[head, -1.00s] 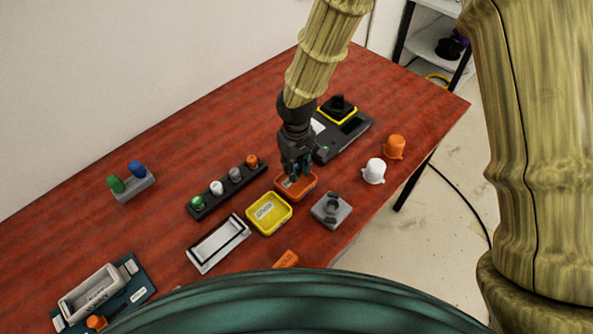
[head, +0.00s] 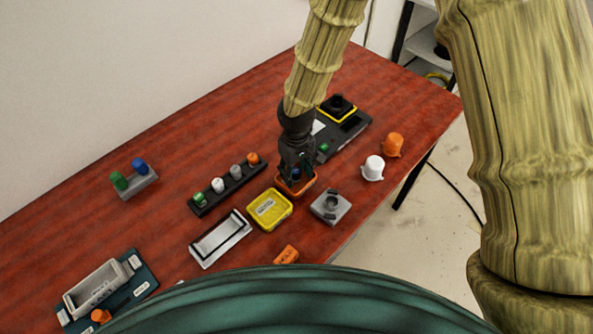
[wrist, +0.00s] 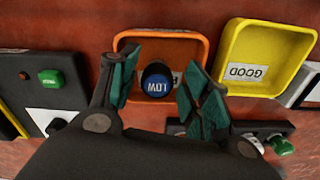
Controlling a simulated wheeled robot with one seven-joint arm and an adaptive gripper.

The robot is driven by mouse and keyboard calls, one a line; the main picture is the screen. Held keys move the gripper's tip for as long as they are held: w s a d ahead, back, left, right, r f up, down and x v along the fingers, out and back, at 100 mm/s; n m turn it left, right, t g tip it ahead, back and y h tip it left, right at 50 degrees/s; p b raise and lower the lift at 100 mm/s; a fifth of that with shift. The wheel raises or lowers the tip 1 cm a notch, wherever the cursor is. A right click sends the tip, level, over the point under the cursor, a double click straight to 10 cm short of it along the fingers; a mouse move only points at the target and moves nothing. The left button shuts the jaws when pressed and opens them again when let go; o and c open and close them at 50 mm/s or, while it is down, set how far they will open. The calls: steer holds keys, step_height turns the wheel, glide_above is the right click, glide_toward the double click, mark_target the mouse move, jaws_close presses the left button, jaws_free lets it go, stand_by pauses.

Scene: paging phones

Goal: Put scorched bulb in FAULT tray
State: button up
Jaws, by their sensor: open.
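My gripper (wrist: 152,95) is open over the orange tray (wrist: 203,50), its fingers on either side of a dark round piece with a blue top marked LOW (wrist: 157,80). This piece is in or just above the tray; I cannot tell if it rests on the floor or is the scorched bulb. In the head view the gripper (head: 295,178) partly covers the orange tray (head: 281,186). The tray's label is mostly hidden, so FAULT is not readable. A yellow tray (wrist: 225,68) labelled GOOD lies beside it.
A dark rack (head: 209,203) holds green, white, grey and orange pieces. A grey socket block (head: 331,206) stands right of the yellow tray. A dark device (head: 343,130) lies behind the gripper. White (head: 373,168) and orange (head: 393,145) caps stand near the right edge.

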mark_target(297, 173)
step_height(297, 173, up, 12)
steer(key=b, duration=0.2)
stand_by(0.4)
steer(key=shift+s, duration=0.1)
